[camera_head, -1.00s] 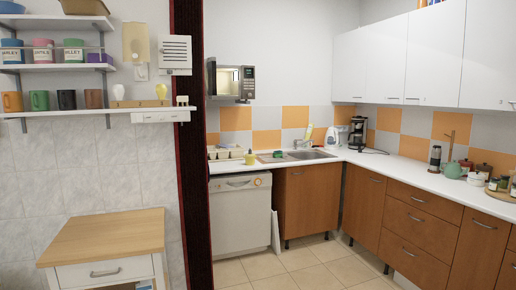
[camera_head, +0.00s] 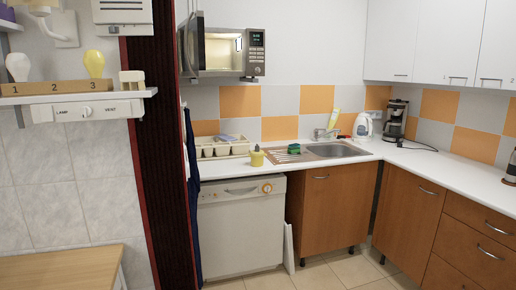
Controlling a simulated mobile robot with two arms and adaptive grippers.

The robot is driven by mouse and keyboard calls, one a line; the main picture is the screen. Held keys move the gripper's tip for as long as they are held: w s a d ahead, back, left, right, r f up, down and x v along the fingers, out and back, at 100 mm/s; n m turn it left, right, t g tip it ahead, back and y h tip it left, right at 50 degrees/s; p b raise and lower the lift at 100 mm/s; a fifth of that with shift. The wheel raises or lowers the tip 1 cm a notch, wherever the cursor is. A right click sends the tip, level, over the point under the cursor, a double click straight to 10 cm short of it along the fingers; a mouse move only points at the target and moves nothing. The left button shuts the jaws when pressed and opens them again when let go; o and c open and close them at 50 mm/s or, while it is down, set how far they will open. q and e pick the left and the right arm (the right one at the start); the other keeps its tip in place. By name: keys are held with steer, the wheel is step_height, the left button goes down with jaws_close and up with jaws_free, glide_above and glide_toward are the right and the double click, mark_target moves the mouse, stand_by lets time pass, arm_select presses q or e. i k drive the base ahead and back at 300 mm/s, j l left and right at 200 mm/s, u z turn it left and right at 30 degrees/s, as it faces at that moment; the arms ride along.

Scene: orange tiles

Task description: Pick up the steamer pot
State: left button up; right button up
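I cannot make out a steamer pot in the head view. Neither of my grippers is in view. The white counter (camera_head: 409,166) runs along the back and right walls. On it stand a white kettle (camera_head: 362,127) and a dark coffee maker (camera_head: 396,120). A small yellow pot-like container (camera_head: 256,157) stands at the left of the sink (camera_head: 335,150).
A microwave (camera_head: 222,52) hangs on the wall above a cup tray (camera_head: 219,148). A dishwasher (camera_head: 241,232) stands under the counter. A dark red-edged partition (camera_head: 160,150) stands at left, beside a wooden tabletop (camera_head: 62,268). Tiled floor (camera_head: 330,274) shows at the bottom.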

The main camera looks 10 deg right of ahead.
mark_target(257, 158)
steer(key=i+l, duration=0.1)
steer(key=i, duration=0.5)
steer(key=i+l+z, duration=0.15)
steer(key=i, duration=0.4)
steer(key=i+l+u, duration=0.15)
steer(key=i, duration=0.45)
steer(key=i+l+u, duration=0.1)
steer(key=i+l, duration=0.25)
steer(key=i, duration=0.2)
steer(key=i+l+u, duration=0.15)
steer(key=i+l, duration=0.15)
steer(key=i, duration=0.3)
steer(key=i+l+u, duration=0.1)
steer(key=i+l, duration=0.3)
steer(key=i, duration=0.15)
